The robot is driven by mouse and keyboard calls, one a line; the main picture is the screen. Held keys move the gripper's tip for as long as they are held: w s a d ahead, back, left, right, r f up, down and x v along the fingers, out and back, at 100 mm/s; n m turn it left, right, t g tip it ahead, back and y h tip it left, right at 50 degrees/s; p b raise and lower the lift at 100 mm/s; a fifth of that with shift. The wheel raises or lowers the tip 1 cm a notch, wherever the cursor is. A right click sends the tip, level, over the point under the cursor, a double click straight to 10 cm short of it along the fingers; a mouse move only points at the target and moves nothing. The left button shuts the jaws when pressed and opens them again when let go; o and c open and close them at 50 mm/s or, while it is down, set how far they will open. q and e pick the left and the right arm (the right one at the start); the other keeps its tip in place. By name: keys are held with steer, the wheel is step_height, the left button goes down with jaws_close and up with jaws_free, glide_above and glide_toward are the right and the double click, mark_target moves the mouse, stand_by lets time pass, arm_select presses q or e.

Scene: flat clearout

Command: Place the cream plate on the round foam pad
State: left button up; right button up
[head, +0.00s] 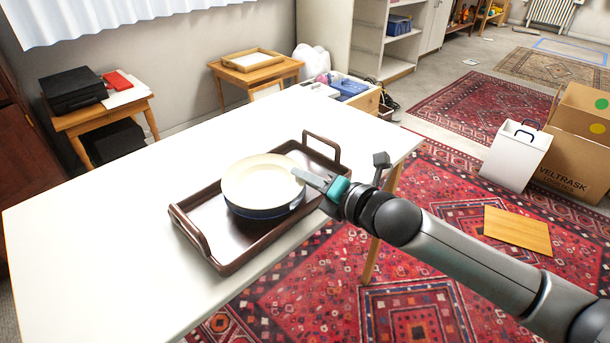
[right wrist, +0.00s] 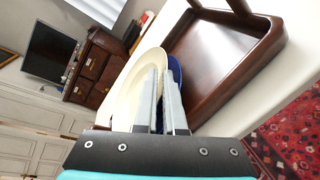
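The cream plate (head: 262,181) is a round, shallow dish with a raised rim. It sits over a dark blue round piece (head: 262,213) in the brown tray (head: 234,258) on the white table; I cannot tell if the plate is lifted off it. My right gripper (head: 312,181) is at the plate's right rim. In the right wrist view its fingers (right wrist: 164,100) are close together, one on each side of the rim of the cream plate (right wrist: 133,93), and look shut on it. The round foam pad is not seen in either view. My left gripper is not in view.
The white table (head: 105,240) is bare left of the tray. The tray has raised handles (head: 323,144) at its ends. Side tables with a black case (head: 73,88) and a wooden tray (head: 252,59) stand behind. Boxes (head: 580,140) and a wooden board (head: 517,230) are on the right.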

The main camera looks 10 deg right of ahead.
steer(key=o, duration=0.4)
steer(key=shift+s+d+r, duration=0.1)
arm_select(q)
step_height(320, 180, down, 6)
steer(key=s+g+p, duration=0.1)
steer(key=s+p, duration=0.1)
steer(key=p, duration=0.1)
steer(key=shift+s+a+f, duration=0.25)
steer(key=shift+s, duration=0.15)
arm_select(e)
steer(key=v, duration=1.1)
steer(key=shift+s+r, duration=0.2)
steer(key=shift+s, duration=0.1)
steer(key=shift+d+f, duration=0.1)
steer(key=shift+d, duration=0.1)
